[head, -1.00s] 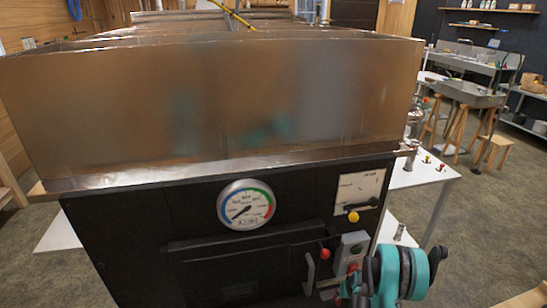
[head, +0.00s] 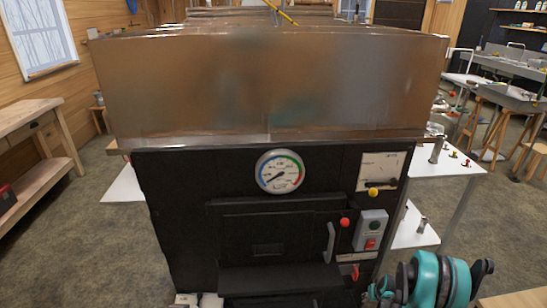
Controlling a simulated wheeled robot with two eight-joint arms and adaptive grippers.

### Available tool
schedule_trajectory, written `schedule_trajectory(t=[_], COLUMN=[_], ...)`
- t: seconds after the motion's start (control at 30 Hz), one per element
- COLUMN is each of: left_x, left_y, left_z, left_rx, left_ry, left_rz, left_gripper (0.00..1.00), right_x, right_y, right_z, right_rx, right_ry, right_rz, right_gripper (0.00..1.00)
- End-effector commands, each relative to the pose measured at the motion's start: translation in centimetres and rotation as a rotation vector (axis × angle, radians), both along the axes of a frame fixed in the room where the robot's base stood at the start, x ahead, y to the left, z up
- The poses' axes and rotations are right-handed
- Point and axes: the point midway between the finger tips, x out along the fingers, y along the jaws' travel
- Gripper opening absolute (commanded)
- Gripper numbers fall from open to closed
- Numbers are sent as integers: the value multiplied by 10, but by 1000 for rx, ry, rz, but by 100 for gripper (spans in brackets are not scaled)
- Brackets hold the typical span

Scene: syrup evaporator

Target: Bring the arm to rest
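The syrup evaporator stands straight ahead in the head view, with a large metal pan (head: 270,85) on top of a black firebox (head: 180,215). A round gauge (head: 279,172) is on its front, above a closed door (head: 262,243) with a metal handle (head: 330,243). My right arm's teal and dark links come in at the lower right, in front of the firebox's right corner. My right gripper (head: 374,291) is at the bottom, small and partly hidden by the arm, so its fingers cannot be made out. My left gripper is not in view.
A grey switch box (head: 370,229) with a red button sits on the firebox's right side, near my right arm. A wooden bench (head: 35,140) stands at the left. White side tables (head: 447,190) flank the evaporator. Open floor (head: 100,245) lies at the left.

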Motion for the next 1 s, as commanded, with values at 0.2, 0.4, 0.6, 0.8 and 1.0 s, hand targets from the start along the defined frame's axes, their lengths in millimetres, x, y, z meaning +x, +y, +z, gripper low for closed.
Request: schedule_trajectory(t=[0.2,0.4,0.6,0.8,1.0], left_x=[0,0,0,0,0], left_y=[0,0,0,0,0], left_z=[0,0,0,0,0], left_rx=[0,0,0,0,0], left_ry=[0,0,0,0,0], left_rz=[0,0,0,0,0], left_gripper=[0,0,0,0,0], right_x=[4,6,2,-23,-68], right_y=[8,21,42,79,118], right_z=[29,69,127,210,279], right_rx=[-3,-7,-13,-19,-23], right_ry=[-8,-20,-39,-71,-108], right_rz=[6,12,23,38,57], right_gripper=[33,33,33,33,33])
